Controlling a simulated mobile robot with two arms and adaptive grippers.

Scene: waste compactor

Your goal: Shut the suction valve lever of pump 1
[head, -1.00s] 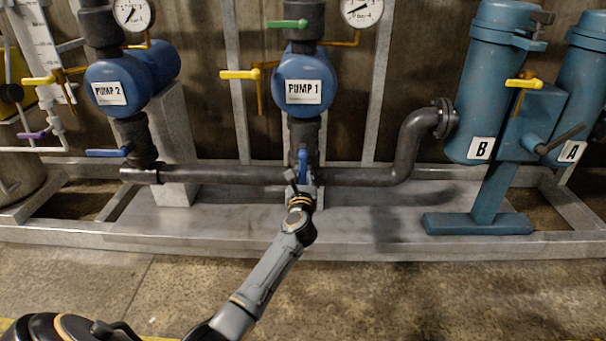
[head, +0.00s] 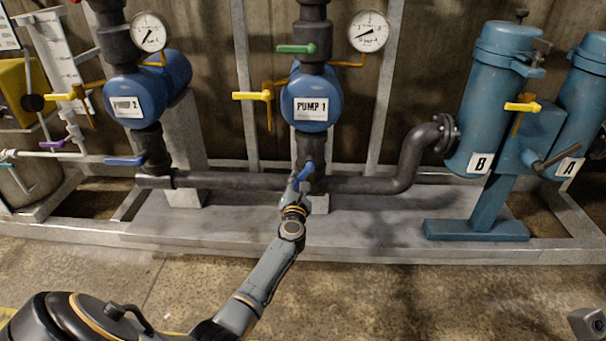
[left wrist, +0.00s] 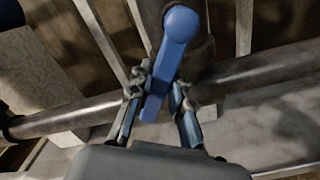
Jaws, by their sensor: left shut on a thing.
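Pump 1 (head: 303,84) is the blue pump with a "PUMP 1" label. Its blue suction valve lever (head: 307,170) is low on the dark vertical pipe below the pump and points down, tilted a little to the lower left. My left gripper (head: 297,187) is at the lever's lower end. In the left wrist view, the blue lever (left wrist: 174,42) runs down between the two fingers of my left gripper (left wrist: 158,98), which is shut on its lower part. The exact finger contact is hard to see. My right gripper does not show.
Pump 2 (head: 125,105) stands to the left, its blue lever (head: 125,161) lying nearly level. A green lever (head: 296,49) and a yellow lever (head: 252,95) are near pump 1. A horizontal pipe (head: 232,180) runs behind my gripper. Blue filter B (head: 490,110) stands right. The front floor is clear.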

